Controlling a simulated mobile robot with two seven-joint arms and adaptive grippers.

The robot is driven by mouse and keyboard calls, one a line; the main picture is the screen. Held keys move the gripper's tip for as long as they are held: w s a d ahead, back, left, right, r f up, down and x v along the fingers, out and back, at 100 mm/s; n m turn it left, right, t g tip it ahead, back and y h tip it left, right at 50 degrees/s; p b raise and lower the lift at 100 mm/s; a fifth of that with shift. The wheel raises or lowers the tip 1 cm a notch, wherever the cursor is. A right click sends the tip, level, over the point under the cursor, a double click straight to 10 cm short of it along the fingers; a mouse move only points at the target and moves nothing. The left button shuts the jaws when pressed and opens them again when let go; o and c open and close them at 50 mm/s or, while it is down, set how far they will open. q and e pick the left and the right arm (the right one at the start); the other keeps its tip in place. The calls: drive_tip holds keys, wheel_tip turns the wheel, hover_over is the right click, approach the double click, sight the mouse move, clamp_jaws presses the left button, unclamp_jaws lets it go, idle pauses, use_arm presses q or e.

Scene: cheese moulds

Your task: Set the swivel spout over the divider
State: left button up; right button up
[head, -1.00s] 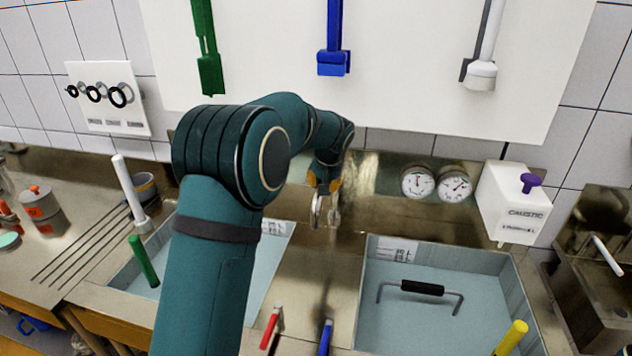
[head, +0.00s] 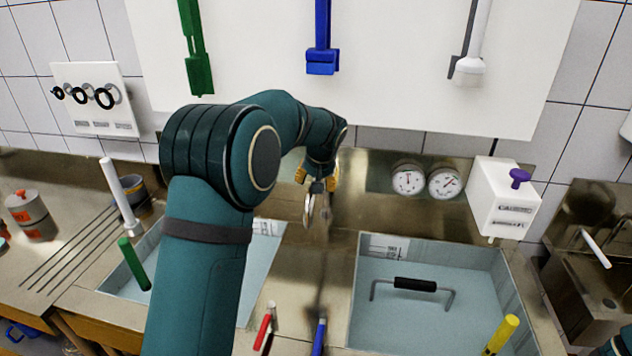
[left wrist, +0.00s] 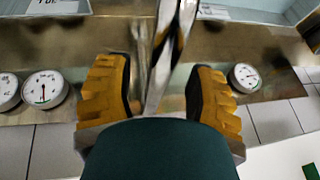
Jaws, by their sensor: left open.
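The swivel spout (head: 309,207) is a thin shiny metal pipe at the back of the sink, mostly covered by my gripper at its upper end. It shows in the left wrist view (left wrist: 166,50) as bright metal between the yellow fingers. My left gripper (head: 317,176) is open around or just over it, with a finger on each side in the left wrist view (left wrist: 162,90); contact cannot be told. The divider (head: 312,275) is the steel strip between the two basins. The spout appears near its back end; exact alignment is unclear. My right gripper is out of view.
The left basin (head: 262,262) and right basin (head: 430,325) hold pale blue liquid. A red lever (head: 263,332) and blue lever (head: 319,337) stand at the divider's front. Two gauges (head: 408,180) and a caustic box (head: 503,198) are right of the spout.

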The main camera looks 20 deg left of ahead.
use_arm(q)
drive_tip(key=v, duration=1.1)
drive_tip(key=shift+r, duration=0.2)
drive_tip(key=shift+s, duration=0.15)
